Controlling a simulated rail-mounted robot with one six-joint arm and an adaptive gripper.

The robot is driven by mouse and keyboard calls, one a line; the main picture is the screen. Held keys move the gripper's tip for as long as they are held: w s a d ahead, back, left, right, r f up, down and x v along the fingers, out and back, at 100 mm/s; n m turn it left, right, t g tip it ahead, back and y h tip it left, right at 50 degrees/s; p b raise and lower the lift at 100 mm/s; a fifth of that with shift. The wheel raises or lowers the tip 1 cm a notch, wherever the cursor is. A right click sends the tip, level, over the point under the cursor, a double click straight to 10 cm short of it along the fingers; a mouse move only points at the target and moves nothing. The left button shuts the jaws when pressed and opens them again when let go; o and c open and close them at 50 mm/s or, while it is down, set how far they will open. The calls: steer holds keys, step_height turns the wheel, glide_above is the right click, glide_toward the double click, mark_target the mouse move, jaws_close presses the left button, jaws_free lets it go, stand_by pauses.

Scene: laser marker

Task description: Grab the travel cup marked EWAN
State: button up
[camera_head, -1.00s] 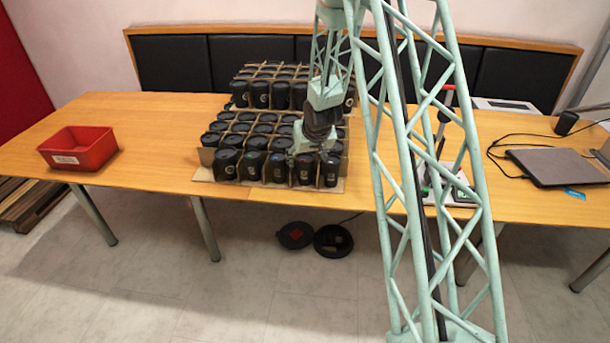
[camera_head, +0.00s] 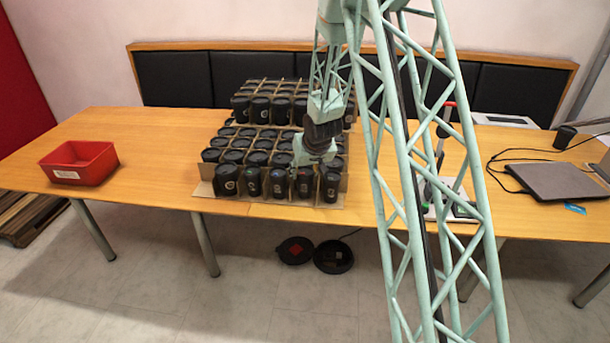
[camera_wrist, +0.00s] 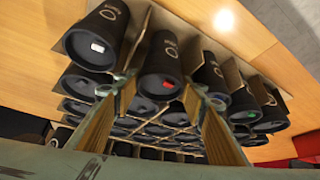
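Black travel cups stand in a cardboard-divided block; a front-row cup (camera_head: 305,183) is below my gripper (camera_head: 317,157) in the head view. In the wrist view, a cup with a red mark on its end (camera_wrist: 160,86) lies between the spread fingers of my gripper (camera_wrist: 161,92). The gripper looks open, and I cannot tell whether either finger touches the cup. Neighbouring cups carry a white mark (camera_wrist: 96,48) and a green mark (camera_wrist: 238,115). The name EWAN is not legible on any cup.
Cardboard dividers (camera_wrist: 138,42) stand close beside the cups. A second block of cups (camera_head: 262,108) is behind. A red bin (camera_head: 78,163) is on the left of the table, with clear tabletop between. A laptop (camera_head: 560,181) and cables are on the right.

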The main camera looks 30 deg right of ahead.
steer(key=shift+r+p, duration=0.4)
steer(key=shift+r, duration=0.8)
steer(key=s+a, duration=0.2)
steer(key=s, duration=0.5)
steer(key=s+a+r, duration=0.1)
steer(key=s+a, duration=0.2)
steer(key=s, duration=0.5)
steer(key=shift+r, duration=0.15)
steer(key=shift+s, duration=0.1)
